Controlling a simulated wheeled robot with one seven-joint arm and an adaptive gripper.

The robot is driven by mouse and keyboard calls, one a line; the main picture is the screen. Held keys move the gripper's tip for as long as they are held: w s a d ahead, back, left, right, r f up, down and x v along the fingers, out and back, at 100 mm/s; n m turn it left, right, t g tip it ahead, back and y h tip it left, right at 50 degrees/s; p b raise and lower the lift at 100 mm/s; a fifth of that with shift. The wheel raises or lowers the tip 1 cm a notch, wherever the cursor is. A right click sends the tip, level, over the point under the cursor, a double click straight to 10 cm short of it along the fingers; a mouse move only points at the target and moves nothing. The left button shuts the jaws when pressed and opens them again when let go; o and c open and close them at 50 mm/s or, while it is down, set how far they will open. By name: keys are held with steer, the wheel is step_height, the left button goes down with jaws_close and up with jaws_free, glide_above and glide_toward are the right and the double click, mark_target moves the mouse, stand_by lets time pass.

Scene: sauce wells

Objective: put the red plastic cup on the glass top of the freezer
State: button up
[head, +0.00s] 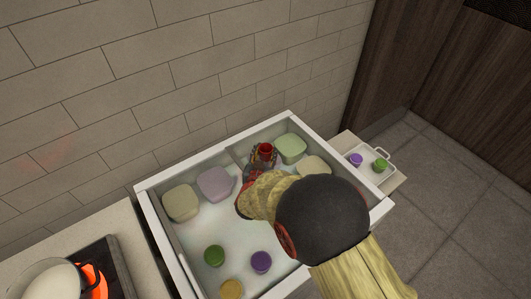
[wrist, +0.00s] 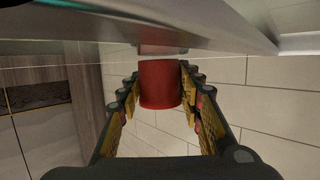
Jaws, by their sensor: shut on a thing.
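The red plastic cup (head: 265,149) is between the fingers of my gripper (head: 259,168), over the back part of the freezer. The wrist view shows the red cup (wrist: 160,86) with my gripper (wrist: 159,72) shut on it, a finger on each side. The freezer (head: 215,149) has a white frame and a clear glass top. In the wrist view, the pale freezer surface (wrist: 90,25) is close to the cup's end; I cannot tell whether they touch. My arm hides the freezer's right middle part.
Several pastel tubs, including a lilac one (head: 216,183), and small green (head: 214,255) and purple (head: 261,262) cups show within the freezer frame. A pot (head: 50,280) stands on a glowing hob at left. A white tray (head: 372,160) with small cups is at right. A tiled wall stands behind.

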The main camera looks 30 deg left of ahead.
steer(key=o, duration=1.1)
steer(key=shift+f, duration=0.1)
steer(key=shift+r, duration=0.3)
steer(key=p+v, duration=0.3)
steer(key=v, duration=0.9)
steer(key=shift+f, duration=0.15)
